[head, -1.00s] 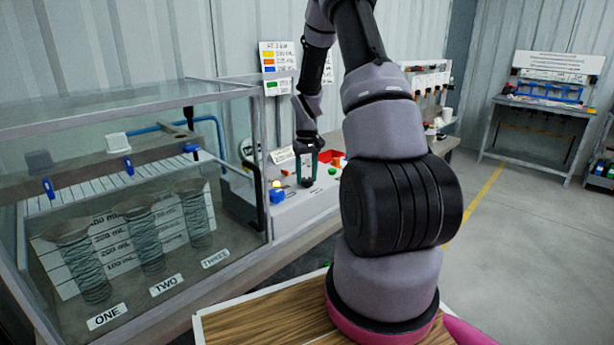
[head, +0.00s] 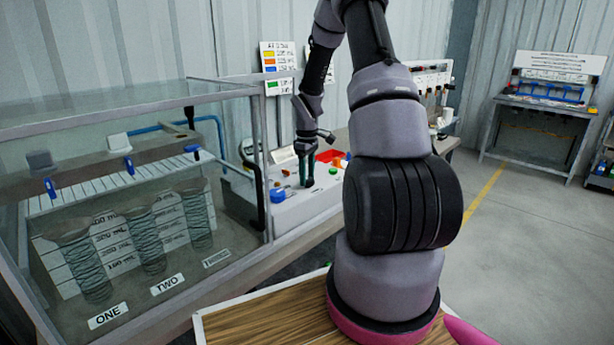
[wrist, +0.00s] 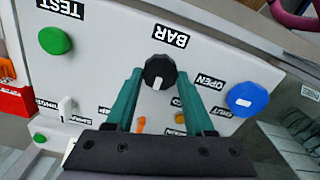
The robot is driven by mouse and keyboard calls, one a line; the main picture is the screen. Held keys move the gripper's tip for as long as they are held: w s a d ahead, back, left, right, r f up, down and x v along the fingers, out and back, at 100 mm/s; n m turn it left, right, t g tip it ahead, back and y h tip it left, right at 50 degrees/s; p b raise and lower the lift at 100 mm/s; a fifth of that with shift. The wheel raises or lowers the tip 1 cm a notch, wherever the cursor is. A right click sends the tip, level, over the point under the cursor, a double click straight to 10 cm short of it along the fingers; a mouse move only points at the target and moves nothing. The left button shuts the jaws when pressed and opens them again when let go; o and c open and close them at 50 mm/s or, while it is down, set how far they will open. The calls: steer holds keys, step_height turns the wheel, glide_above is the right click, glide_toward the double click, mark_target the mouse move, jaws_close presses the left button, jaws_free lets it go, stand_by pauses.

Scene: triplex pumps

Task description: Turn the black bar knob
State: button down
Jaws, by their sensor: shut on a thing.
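The black bar knob (wrist: 160,71) stands on a white panel beside the label BAR, which looks upside down in the wrist view. A short white mark shows on the knob's lower part, toward my gripper's palm. My gripper (wrist: 160,81) has its two teal fingers on either side of the knob, shut on it. In the head view my gripper (head: 306,178) points down at the panel, seen nearly edge-on, and I cannot make out the knob there.
A blue knob (wrist: 248,98) by the label OPEN sits right of the black knob. A green button (wrist: 55,41) by TEST is at the left, with a red tray (wrist: 14,100) at the edge. A glass-walled tank (head: 140,200) stands left of the panel in the head view.

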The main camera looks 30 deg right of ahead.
mark_target(307, 179)
stand_by(0.4)
steer(key=shift+c, duration=1.3)
jaws_free()
step_height(307, 179, up, 11)
steer(key=shift+f, duration=0.1)
